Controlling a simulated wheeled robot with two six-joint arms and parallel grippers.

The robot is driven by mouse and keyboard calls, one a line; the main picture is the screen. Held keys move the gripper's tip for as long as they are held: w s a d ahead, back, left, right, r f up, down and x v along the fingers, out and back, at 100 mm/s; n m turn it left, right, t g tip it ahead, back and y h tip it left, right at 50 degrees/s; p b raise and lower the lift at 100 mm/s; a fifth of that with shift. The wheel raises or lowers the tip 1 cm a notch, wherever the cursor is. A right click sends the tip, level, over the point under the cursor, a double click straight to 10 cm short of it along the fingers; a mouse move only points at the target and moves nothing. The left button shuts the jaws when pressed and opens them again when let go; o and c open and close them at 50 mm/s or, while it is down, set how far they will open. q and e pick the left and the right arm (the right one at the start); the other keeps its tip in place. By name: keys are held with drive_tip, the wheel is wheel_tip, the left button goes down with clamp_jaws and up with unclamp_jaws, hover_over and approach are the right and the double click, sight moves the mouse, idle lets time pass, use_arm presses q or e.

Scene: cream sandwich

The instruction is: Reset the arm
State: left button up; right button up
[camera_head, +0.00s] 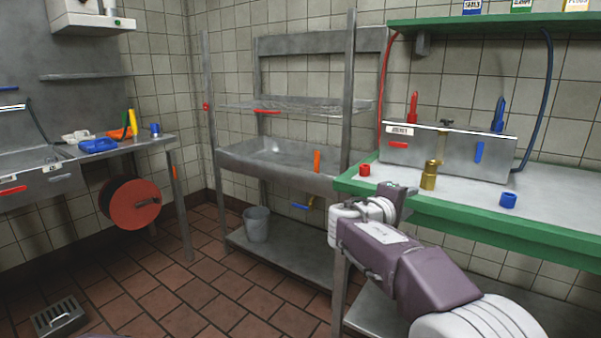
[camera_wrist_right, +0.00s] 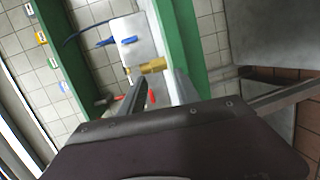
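My right arm reaches in from the lower right in the head view. Its gripper (camera_head: 402,195) is beside the near left edge of the green-edged counter (camera_head: 460,224). In the right wrist view, the two dark fingers of the right gripper (camera_wrist_right: 158,92) stand apart with nothing held between them. A brass fitting (camera_head: 429,176) stands on the counter just beyond the gripper. It also shows past the fingers in the wrist view (camera_wrist_right: 152,66). My left gripper is not in view.
A red cup (camera_head: 364,170) and a blue cup (camera_head: 508,200) sit on the counter. A steel box (camera_head: 455,152) stands behind them. A steel sink (camera_head: 280,163) with a bucket (camera_head: 256,224) below is left of the arm.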

drive_tip(key=s+d+f+m+g+y, duration=0.1)
drive_tip(key=s+d+f+g+y, duration=0.15)
drive_tip(key=s+f, duration=0.55)
drive_tip(key=s+d+f+m+g+y, duration=0.15)
drive_tip(key=s+f+g, duration=0.3)
drive_tip(key=f, duration=0.75)
drive_tip(key=s+a+f+m+g+y, duration=0.25)
drive_tip(key=s+a+f+y, duration=0.2)
drive_tip(key=s+f, duration=0.4)
drive_tip(key=s+a+f+m+g+y, duration=0.1)
drive_tip(key=s+a+f+m+y, duration=0.2)
drive_tip(key=s+a+f, duration=0.55)
wheel_tip(320, 180, up, 39)
drive_tip(key=d+p, duration=0.1)
drive_tip(key=p, duration=3.6)
drive_tip(key=shift+d+r+m+p, duration=0.15)
drive_tip(key=shift+d+m+p, duration=0.15)
drive_tip(key=shift+d+p, duration=0.05)
drive_tip(key=shift+t, duration=0.25)
